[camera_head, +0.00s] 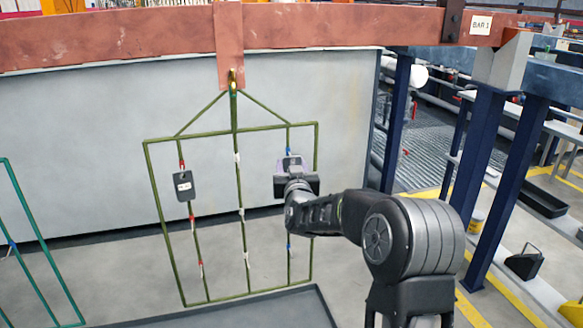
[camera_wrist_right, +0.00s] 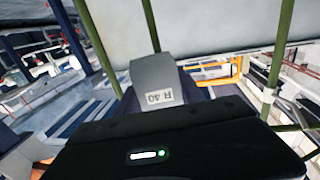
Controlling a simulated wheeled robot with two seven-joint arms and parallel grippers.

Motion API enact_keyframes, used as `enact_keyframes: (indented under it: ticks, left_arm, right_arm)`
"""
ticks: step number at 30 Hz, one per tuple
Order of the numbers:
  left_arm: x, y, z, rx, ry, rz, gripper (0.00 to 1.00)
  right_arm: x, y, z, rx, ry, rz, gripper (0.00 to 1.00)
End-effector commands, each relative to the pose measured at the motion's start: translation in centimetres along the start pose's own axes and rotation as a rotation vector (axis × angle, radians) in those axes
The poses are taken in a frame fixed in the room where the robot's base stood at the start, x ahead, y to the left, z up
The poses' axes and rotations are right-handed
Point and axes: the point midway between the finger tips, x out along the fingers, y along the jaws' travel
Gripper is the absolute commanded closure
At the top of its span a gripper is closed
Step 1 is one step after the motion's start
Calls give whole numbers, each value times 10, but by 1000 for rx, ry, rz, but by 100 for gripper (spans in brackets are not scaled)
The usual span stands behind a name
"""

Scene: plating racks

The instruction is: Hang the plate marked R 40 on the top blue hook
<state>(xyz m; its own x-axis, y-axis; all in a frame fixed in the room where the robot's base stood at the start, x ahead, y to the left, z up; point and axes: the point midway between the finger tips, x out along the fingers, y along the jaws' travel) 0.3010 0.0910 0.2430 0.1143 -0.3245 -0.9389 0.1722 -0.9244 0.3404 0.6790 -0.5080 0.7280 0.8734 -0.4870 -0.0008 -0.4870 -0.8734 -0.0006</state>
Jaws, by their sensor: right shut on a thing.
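The plate marked R 40 (camera_wrist_right: 152,72) is grey with a white label, which reads upside down in the right wrist view. My right gripper (camera_head: 296,180) is shut on it. In the head view the plate (camera_head: 291,163) stands up above the gripper at the upper part of the rack's right rod. The top blue hook (camera_head: 288,152) shows as a small blue mark at the plate's top edge. I cannot tell whether the plate touches the hook or hangs on it. The gripper's fingertips are hidden by its own body. My left gripper is not in view.
The green rack (camera_head: 146,165) hangs from the brown beam (camera_head: 120,40). Its left rod has red hooks, and a dark plate (camera_head: 183,186) hangs at the upper one. The middle rod has white hooks. A second, teal rack (camera_head: 40,250) stands at the left edge.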

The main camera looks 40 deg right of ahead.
Motion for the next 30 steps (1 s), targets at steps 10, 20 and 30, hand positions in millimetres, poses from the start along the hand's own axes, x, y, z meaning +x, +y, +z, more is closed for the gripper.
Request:
enact_keyframes:
  ticks: [10, 20, 30]
  left_arm:
    - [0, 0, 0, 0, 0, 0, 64]
    - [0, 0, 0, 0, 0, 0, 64]
    - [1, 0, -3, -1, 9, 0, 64]
  right_arm:
    - [0, 0, -1, 0, 1, 0, 100]
    - [0, 0, -1, 0, 0, 0, 30]
    - [0, 0, 0, 0, -1, 0, 30]
